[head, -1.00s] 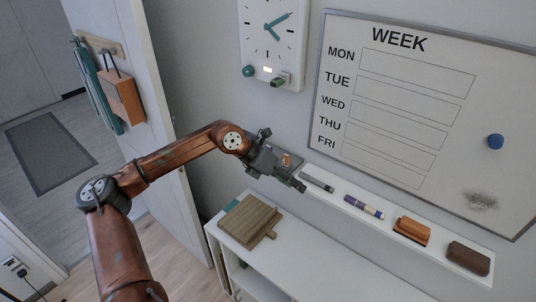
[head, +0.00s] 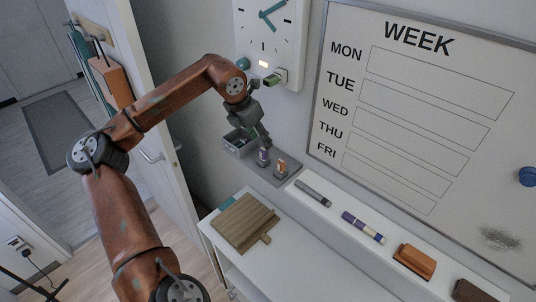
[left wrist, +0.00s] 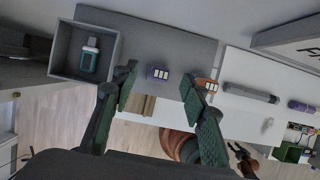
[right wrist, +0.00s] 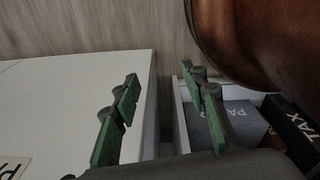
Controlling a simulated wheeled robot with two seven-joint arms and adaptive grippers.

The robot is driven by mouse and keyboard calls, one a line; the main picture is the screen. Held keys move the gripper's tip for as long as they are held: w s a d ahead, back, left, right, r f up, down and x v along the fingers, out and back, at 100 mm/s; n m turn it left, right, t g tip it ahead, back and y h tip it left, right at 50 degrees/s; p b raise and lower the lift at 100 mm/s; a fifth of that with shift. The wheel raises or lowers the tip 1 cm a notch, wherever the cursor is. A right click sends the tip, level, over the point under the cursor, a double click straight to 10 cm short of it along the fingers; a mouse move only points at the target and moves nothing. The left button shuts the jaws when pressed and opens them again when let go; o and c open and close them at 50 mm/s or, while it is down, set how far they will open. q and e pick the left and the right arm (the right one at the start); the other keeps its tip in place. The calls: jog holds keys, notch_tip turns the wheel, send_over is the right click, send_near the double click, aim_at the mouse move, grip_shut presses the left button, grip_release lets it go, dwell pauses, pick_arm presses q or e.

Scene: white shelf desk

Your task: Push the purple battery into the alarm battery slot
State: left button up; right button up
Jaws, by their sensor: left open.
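The purple battery (head: 263,157) stands upright on a small grey ledge, next to an orange battery (head: 282,166). My left gripper (head: 264,140) is open just above the purple battery. In the left wrist view the purple battery (left wrist: 158,73) lies between the spread fingers (left wrist: 160,82), with the orange battery (left wrist: 208,84) by the right finger. The white clock (head: 272,28) hangs above; a grey slot piece with a green part (head: 274,79) projects from its lower right. My right gripper (right wrist: 163,95) is open and empty beside a white surface, outside the head view.
A grey open box (head: 238,144) holding a green item is left of the batteries. A marker (head: 313,192), a purple-banded pen (head: 363,227) and an orange eraser (head: 414,262) lie on the white ledge. A wooden board (head: 244,223) lies below.

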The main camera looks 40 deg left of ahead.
aim_at(263, 149)
pick_arm(q)
notch_tip(263, 149, down, 3)
jog(key=shift+s+r, duration=0.1)
jog(key=shift+p+x, duration=0.35)
jog(key=shift+x, duration=0.85)
jog(key=shift+w+d+f, duration=0.15)
jog(key=shift+w+f, duration=0.1)
jog(key=shift+f, duration=0.2)
jog(key=c, duration=0.8)
grip_shut()
pick_arm(e)
jog(key=shift+s+r, duration=0.2)
jog(key=shift+s, duration=0.3)
jog(key=shift+s+r, duration=0.2)
jog(key=shift+s, duration=0.3)
